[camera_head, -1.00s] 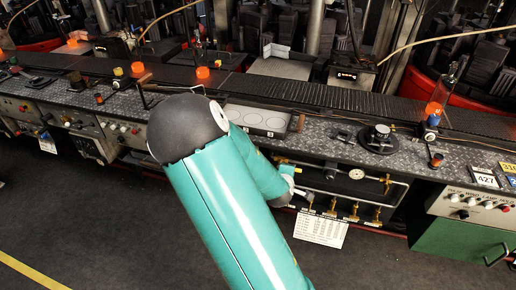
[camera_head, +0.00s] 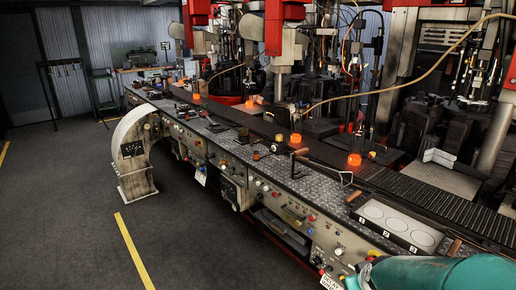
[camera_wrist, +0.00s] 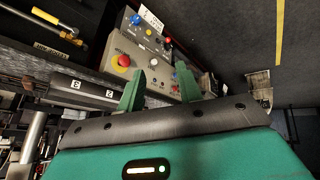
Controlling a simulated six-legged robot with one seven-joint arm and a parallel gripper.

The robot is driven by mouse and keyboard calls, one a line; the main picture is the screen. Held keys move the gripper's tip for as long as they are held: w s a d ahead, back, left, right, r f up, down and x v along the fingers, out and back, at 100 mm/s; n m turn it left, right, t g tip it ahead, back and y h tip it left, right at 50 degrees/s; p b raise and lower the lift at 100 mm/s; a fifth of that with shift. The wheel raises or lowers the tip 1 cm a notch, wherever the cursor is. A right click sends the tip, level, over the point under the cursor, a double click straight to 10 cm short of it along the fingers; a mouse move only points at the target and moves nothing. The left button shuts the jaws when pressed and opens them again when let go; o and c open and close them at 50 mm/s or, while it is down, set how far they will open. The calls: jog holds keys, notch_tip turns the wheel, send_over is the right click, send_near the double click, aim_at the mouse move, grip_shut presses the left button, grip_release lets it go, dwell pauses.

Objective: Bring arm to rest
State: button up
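My gripper (camera_wrist: 159,78) shows in the wrist view as two green fingers set apart, with nothing held between them. Beyond the fingers is a control panel (camera_wrist: 130,45) with a red button on a yellow surround (camera_wrist: 124,60) and several other knobs. I cannot tell the distance from the fingertips to the panel, and I see no clear contact. In the head view only part of my teal arm shows at the lower right corner. My gripper is outside that view.
A long bench with a dark conveyor (camera_head: 345,165) and orange glowing pieces (camera_head: 354,159) runs diagonally. A tray with round marks (camera_head: 400,212) lies on it. A curved white stand (camera_head: 133,150) is left of the bench. The dark floor (camera_head: 65,200) at left is mostly clear.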

jog(key=s+a+r+m+y, duration=0.1)
jog(key=s+a+r, duration=1)
jog(key=s+r, duration=0.3)
jog(key=shift+s+a+r+m+g, duration=0.2)
jog(key=shift+s+m+g, duration=0.1)
jog(key=shift+m+g, duration=0.1)
jog(key=shift+d, duration=0.25)
